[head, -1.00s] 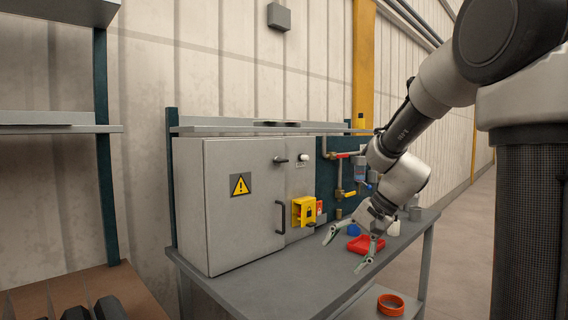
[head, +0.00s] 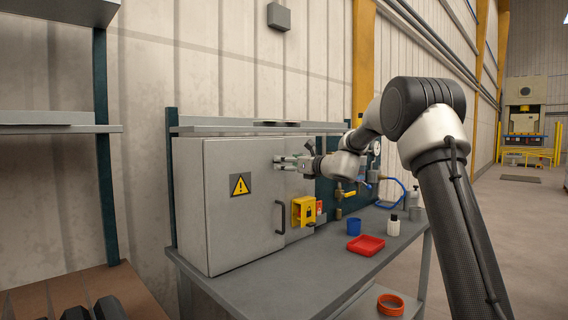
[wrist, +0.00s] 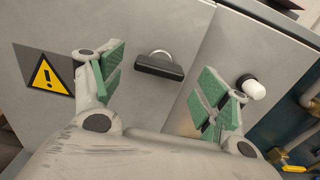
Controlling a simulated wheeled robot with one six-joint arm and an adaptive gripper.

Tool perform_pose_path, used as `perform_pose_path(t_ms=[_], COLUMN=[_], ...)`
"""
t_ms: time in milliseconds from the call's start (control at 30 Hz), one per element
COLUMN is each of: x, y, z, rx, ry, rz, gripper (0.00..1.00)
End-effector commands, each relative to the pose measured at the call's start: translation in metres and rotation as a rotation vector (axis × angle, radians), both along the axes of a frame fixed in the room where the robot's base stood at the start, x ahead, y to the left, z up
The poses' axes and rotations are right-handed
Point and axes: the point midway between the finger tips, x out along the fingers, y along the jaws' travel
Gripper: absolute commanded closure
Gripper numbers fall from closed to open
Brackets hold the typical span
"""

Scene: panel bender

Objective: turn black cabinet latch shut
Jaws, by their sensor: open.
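The grey cabinet (head: 215,215) stands on the bench with its door flush in its frame. In the wrist view the black latch (wrist: 159,66) is a short dark bar on a round silver base. It lies nearly crosswise in that picture, near the door's edge. My gripper (head: 284,162) is open at the latch's height in front of the cabinet. In the wrist view its green-padded fingers (wrist: 160,78) stand on either side of the latch, with gaps and no visible contact. In the head view the fingers largely hide the latch.
A white knob (wrist: 252,87) sits close to my right-hand finger. A door handle (head: 280,217) and yellow lockout box (head: 304,211) are below the gripper. A blue cup (head: 354,227), red tray (head: 366,245) and white bottle (head: 393,226) stand on the bench (head: 300,275).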

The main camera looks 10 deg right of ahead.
Motion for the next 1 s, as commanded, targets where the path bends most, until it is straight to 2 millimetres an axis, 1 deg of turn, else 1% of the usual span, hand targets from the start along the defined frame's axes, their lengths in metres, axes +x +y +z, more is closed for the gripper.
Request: perform_pose_path(t_ms=[100,200,467,567,700,733,1000], x=[0.012,0.017,0.018,0.018,0.018,0.018,0.018], y=[0.008,0.011,0.012,0.012,0.012,0.012,0.012], z=[0.000,0.000,0.000,0.000,0.000,0.000,0.000], rx=[-0.001,-0.002,-0.002,-0.002,-0.002,-0.002,-0.015], ry=[-0.001,-0.001,-0.001,-0.001,-0.001,-0.001,-0.010], rz=[0.002,0.000,0.000,0.000,0.000,0.000,0.000], gripper=[0.25,0.25,0.25,0.41,0.67,0.71,0.70])
